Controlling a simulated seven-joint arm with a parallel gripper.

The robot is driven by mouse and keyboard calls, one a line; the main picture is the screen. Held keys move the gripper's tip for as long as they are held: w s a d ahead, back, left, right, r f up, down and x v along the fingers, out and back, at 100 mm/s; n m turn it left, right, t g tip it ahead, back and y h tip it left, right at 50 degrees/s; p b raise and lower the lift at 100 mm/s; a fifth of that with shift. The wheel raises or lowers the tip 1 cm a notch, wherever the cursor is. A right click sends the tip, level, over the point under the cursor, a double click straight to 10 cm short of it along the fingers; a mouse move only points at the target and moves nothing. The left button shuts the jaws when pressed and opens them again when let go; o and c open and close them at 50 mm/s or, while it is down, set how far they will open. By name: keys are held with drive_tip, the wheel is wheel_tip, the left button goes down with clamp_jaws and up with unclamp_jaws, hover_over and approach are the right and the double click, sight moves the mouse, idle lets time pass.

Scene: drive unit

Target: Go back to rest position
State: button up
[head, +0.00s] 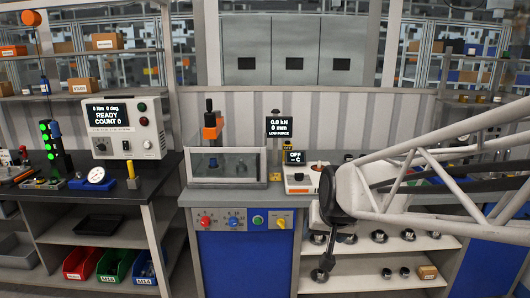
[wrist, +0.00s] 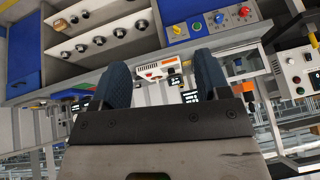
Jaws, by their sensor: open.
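My gripper is open and empty in the wrist view (wrist: 161,72), with two dark blue fingers well apart and nothing between them. In the head view my white lattice arm comes in from the right, and its dark end hangs in front of the bench's right side. The gripper's tips are small and hard to make out there. In the wrist view the scene is turned over, and a white device with a red label (wrist: 160,72) shows beyond the fingers, apart from them.
A grey-topped bench with a blue control panel (head: 245,250) carries a press (head: 211,135) and a small heater-like unit (head: 299,178). Shelves with round metal parts (head: 378,236) lie behind my arm. A black-topped bench (head: 95,200) with a READY display unit (head: 126,127) stands left.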

drive_tip(key=s+d+g, duration=0.1)
drive_tip(key=s+d, duration=0.1)
drive_tip(key=s, duration=0.8)
drive_tip(key=s+d+f+g+h, duration=0.1)
drive_tip(key=s+d+g, duration=0.1)
drive_tip(key=s, duration=0.8)
drive_tip(key=shift+s+d+n, duration=0.35)
drive_tip(key=shift+d+n, duration=0.05)
drive_tip(key=shift+d, duration=0.1)
